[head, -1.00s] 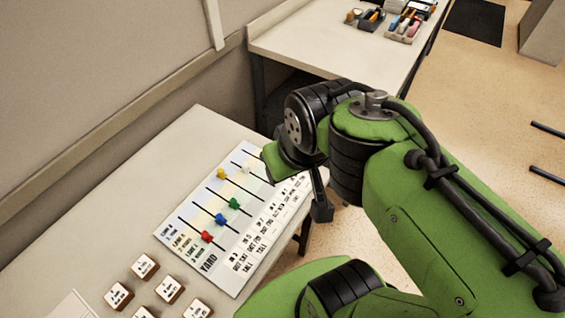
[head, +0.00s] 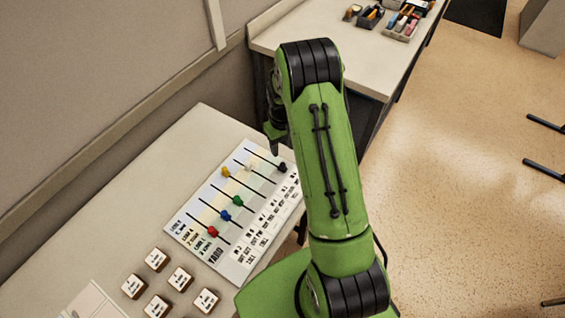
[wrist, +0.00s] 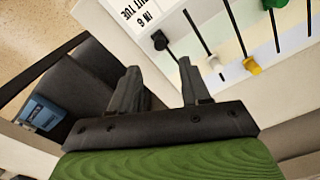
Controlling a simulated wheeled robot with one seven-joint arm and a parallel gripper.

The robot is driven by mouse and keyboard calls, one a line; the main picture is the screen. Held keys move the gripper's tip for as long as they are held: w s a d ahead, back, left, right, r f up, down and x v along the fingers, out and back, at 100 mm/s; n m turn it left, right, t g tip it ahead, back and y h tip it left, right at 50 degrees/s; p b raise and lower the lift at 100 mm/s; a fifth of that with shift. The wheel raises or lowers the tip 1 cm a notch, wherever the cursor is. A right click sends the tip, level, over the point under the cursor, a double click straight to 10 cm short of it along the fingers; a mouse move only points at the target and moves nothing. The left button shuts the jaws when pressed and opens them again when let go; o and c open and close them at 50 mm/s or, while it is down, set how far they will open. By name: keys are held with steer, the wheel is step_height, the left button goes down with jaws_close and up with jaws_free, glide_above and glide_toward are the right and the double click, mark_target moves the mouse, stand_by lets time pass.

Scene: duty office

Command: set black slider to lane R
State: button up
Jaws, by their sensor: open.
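The white slider board (head: 243,258) lies on the near table, with several parallel black tracks. The black slider (head: 282,167) is at the lower-right end of the farthest track, close to the printed labels. It also shows in the wrist view (wrist: 159,39), just beyond the fingertips. My gripper (head: 272,146) is beside the board's far end, partly hidden by my arm. In the wrist view my gripper (wrist: 158,68) is open, with nothing between its fingers. The black slider appears apart from both fingers. I cannot read which label is lane R.
The white slider (wrist: 215,62) and yellow slider (wrist: 252,66) are the nearest neighbours. Green (head: 238,201), blue (head: 223,215) and red (head: 212,231) sliders sit farther along. Several labelled blocks (head: 180,279) stand in front. A wall (head: 90,80) runs along the left.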

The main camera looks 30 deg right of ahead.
mark_target(282, 164)
step_height(282, 164, down, 10)
steer(key=shift+r, duration=0.1)
steer(key=shift+c, duration=0.2)
jaws_close()
